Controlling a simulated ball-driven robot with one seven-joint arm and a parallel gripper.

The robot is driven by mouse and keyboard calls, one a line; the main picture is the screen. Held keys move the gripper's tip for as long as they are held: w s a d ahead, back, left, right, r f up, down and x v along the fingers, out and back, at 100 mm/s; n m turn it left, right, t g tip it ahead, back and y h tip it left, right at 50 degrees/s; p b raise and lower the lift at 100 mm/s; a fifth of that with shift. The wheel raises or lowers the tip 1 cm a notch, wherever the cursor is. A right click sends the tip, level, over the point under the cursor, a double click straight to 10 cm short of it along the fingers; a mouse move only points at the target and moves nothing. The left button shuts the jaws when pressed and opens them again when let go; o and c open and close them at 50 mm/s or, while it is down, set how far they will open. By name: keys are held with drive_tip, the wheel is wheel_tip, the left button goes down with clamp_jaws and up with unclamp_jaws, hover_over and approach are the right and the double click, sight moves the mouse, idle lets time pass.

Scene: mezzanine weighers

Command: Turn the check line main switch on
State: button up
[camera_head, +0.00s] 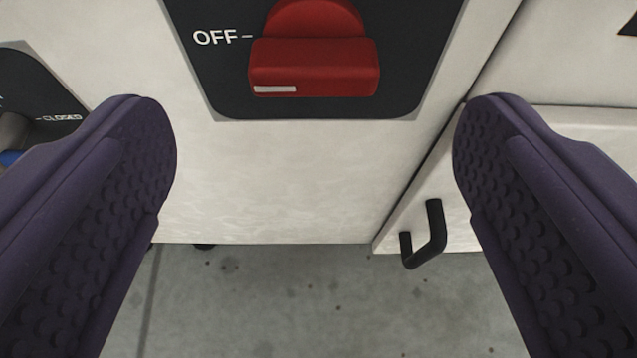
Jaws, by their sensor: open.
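A red rotary switch handle (314,66) sits on a black plate (232,92) on a white cabinet front, at the top of the view. Its top is cut off by the frame edge. The word OFF with a short dash is printed left of the handle. The handle's bar lies across the picture, with a pale mark at its left end, near the OFF dash. My gripper (314,115) is open and empty, its two purple padded fingers wide apart, left and right of the switch and lower in the picture. Neither finger appears to touch it.
Another black plate (40,105) marked CLOSED, with a grey and blue knob partly hidden by the left finger, is at the far left. A black handle (432,235) stands out from a white panel at the right. Grey floor (290,300) shows below.

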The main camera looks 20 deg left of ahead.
sight(314, 54)
drive_tip(key=b+x, duration=0.3)
drive_tip(key=x, duration=0.3)
drive_tip(key=shift+w+a+f, duration=0.1)
drive_tip(key=shift+w+f, duration=0.1)
drive_tip(key=shift+w, duration=0.05)
drive_tip(key=shift+w+a, duration=0.1)
drive_tip(key=shift+w, duration=0.25)
drive_tip(key=c, duration=1.1)
